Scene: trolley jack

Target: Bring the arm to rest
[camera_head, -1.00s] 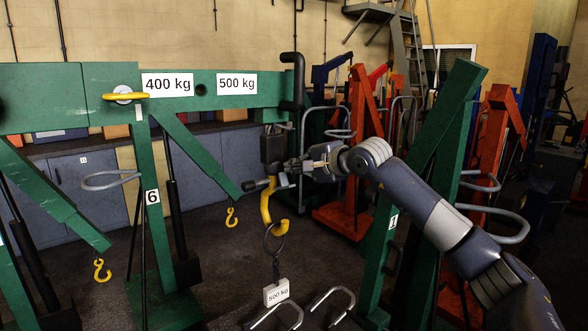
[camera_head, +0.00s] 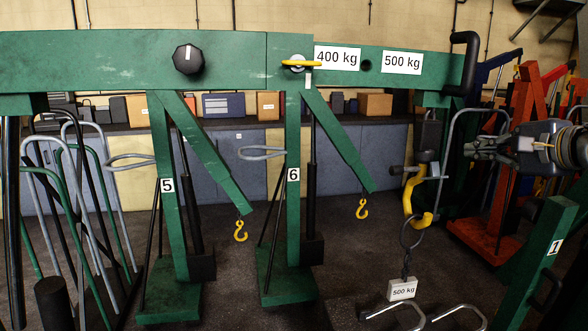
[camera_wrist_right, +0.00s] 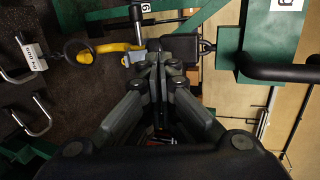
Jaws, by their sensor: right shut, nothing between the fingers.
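My right gripper (camera_head: 484,147) is at the right of the head view, just to the right of the yellow hook and its black block (camera_head: 429,137). In the right wrist view the gripper (camera_wrist_right: 155,60) has its fingers together with nothing between them. The yellow hook (camera_head: 418,186) hangs under the green boom and carries a dark ring with a white 500 kg weight (camera_head: 403,289) below it. The hook also shows in the right wrist view (camera_wrist_right: 112,47), beyond the fingertips. My left gripper is not in view.
The green boom (camera_head: 225,60) with 400 kg and 500 kg labels crosses the top. Green posts marked 5 (camera_head: 168,200) and 6 (camera_head: 293,190) stand left and centre, with small yellow hooks beside them. A green post marked 1 (camera_head: 553,247) stands at lower right. Dark floor lies between.

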